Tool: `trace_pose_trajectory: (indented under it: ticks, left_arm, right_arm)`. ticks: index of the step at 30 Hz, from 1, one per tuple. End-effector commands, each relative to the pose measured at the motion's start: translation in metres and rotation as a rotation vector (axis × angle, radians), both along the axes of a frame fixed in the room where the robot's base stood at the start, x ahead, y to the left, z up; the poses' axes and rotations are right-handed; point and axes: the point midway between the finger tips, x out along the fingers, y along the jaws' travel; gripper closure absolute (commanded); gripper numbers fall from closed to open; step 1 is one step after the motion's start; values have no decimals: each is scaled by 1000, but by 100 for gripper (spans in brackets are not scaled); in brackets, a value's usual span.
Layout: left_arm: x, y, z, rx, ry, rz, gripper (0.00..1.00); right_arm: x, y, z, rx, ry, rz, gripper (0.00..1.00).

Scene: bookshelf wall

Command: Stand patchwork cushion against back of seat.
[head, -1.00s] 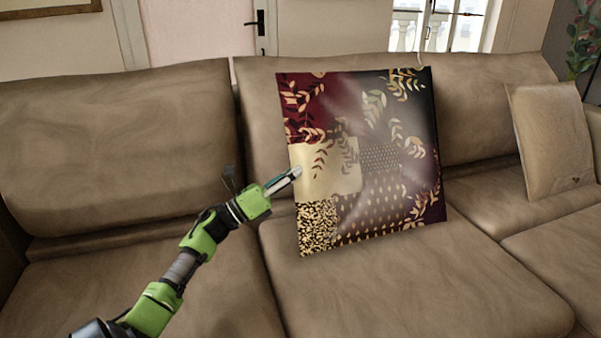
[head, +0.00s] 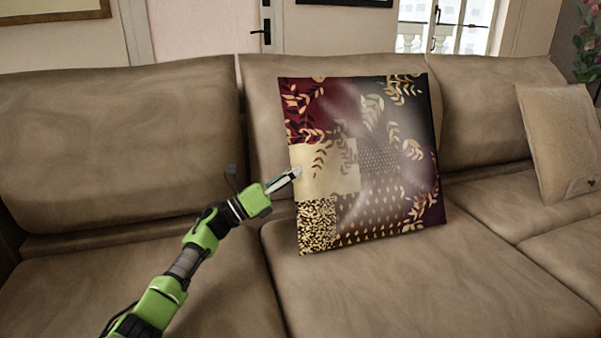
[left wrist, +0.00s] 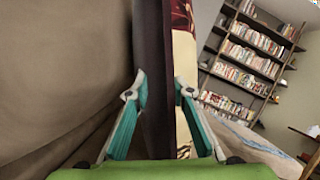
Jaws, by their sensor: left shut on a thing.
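The patchwork cushion (head: 375,165) is upright over the middle seat of the brown sofa, in front of the middle backrest (head: 262,100). Its patterned face is toward the head camera. My left gripper (head: 290,176) is at the cushion's left edge, shut on it. In the left wrist view the two fingers (left wrist: 160,92) pinch the cushion's edge (left wrist: 184,60) from both sides. The cushion's lower edge is close to the seat (head: 400,285); I cannot tell whether it touches. The cushion's back is hidden in the head view. My right gripper does not show.
A plain tan cushion (head: 560,140) leans at the sofa's right. The left seat (head: 150,275) and the front of the middle seat are clear. Bookshelves (left wrist: 250,50) show in the left wrist view. A door (head: 205,30) and window (head: 445,25) are behind the sofa.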

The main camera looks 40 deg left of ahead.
Motion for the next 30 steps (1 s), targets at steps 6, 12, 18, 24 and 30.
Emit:
trace_pose_trajectory:
  ticks: [6,12,18,24,30]
  left_arm:
    - [0,0,3,-1,-4,-1,59]
    - [0,0,2,-1,-3,-1,59]
    - [-4,1,-4,0,3,0,59]
    - [-33,12,-17,0,4,2,59]
    - [-70,27,-33,-2,2,2,59]
  right_arm:
    - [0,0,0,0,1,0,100]
    - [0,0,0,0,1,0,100]
    - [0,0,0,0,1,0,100]
    - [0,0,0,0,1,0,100]
    - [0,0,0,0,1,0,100]
